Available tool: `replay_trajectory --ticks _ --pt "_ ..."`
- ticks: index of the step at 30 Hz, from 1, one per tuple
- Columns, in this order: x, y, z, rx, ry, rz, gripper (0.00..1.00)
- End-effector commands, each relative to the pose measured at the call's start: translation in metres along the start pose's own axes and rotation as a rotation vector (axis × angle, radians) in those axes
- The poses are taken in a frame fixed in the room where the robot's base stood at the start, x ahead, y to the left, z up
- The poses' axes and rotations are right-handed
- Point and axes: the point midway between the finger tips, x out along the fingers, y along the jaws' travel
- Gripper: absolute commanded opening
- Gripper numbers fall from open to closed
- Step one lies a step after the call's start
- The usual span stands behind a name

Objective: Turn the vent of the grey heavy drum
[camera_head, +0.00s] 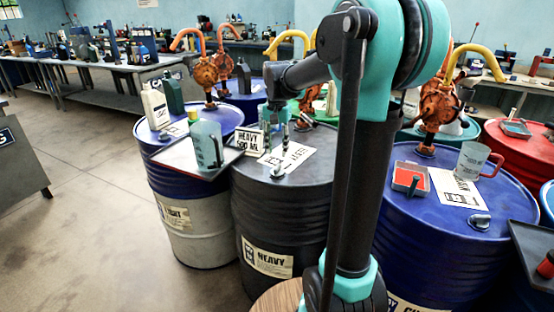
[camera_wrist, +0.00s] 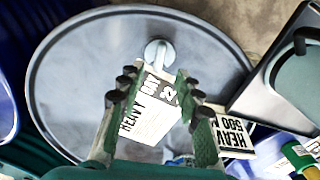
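The grey heavy drum (camera_head: 285,215) stands in the middle of the head view, its HEAVY label on the side; its round lid (camera_wrist: 85,75) fills much of the wrist view. The vent (camera_head: 278,171) is a small silvery knob near the lid's rim. In the wrist view the vent (camera_wrist: 158,53) shows beyond my fingertips, apart from them. My gripper (camera_head: 275,132) points down over the lid, and in the wrist view my gripper (camera_wrist: 154,84) has its fingers spread with nothing held. A printed HEAVY sheet (camera_wrist: 150,108) lies on the lid, seen between the fingers.
A HEAVY 500 ML card (camera_head: 250,141) stands at the lid's left edge, beside a tray (camera_head: 180,157) with a translucent jug (camera_head: 207,143). Blue drums stand left and right (camera_head: 405,235). Pumps rise behind. Floor at left is clear.

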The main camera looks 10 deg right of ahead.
Motion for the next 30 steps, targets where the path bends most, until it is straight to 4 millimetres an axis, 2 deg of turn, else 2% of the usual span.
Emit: replay_trajectory --ticks 3,7,12,16,25,28,30 --pt "-0.024 0.0 0.0 0.0 0.0 0.0 0.34" --pt "-0.042 0.0 0.0 0.0 0.0 0.0 0.34" --pt "-0.055 0.0 0.0 0.0 0.0 0.0 0.34" --pt "-0.057 0.0 0.0 0.0 0.0 0.0 0.34" --pt "-0.051 0.004 0.003 -0.011 0.008 -0.005 0.34" --pt "-0.029 0.016 0.016 -0.055 0.036 -0.022 0.34" --pt "-0.004 0.031 0.032 -0.106 0.071 -0.04 0.34"
